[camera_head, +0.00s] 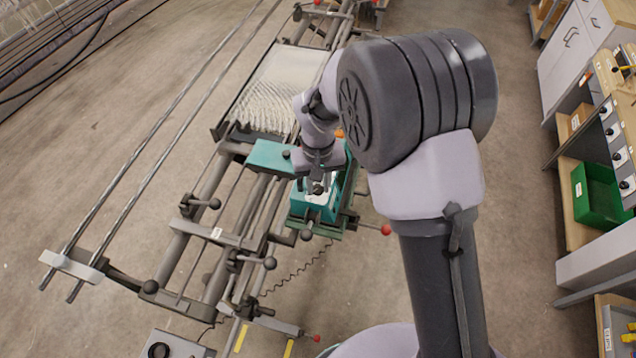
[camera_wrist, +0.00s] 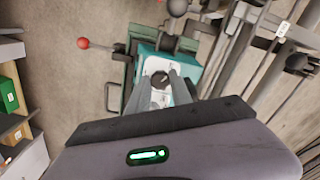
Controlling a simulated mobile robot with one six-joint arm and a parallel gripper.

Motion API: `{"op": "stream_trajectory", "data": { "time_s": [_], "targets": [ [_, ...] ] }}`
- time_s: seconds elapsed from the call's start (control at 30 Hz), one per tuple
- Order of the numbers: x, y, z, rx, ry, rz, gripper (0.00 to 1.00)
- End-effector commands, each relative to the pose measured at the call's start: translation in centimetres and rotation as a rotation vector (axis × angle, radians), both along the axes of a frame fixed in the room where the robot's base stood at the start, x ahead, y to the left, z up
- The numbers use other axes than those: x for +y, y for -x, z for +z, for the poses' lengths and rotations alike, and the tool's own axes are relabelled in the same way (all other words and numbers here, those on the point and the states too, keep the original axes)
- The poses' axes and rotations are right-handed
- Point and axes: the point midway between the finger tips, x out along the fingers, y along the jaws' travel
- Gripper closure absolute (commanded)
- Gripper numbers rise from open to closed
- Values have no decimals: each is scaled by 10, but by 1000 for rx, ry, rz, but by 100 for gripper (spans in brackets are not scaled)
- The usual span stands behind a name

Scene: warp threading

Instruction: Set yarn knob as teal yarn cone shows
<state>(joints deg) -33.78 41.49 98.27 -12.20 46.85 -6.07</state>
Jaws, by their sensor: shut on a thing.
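The yarn knob (camera_wrist: 160,78) is a small dark knob on a pale dial plate, on a teal unit (camera_wrist: 185,94) of the machine. In the head view, the teal unit (camera_head: 327,212) is near the middle, below my wrist. My gripper (camera_head: 317,188) points down at the dial and partly hides it. In the wrist view, the two grey fingers of my gripper (camera_wrist: 161,82) are shut on the knob, one on each side. The dial markings are too small to read. I cannot make out a teal yarn cone in either view.
The machine's rails, clamps and a red-tipped lever (camera_head: 386,229) surround the teal unit. A bed of white threads (camera_head: 268,103) lies behind it. Shelving with a green bin (camera_head: 598,196) stands at the right. Bare floor lies between.

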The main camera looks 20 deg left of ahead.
Motion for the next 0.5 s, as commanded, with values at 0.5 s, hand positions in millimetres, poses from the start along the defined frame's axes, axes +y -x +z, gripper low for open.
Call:
{"op": "stream_trajectory", "data": {
  "time_s": [0.5],
  "targets": [
    [0,0,0,-1,0,2,65]
  ]
}}
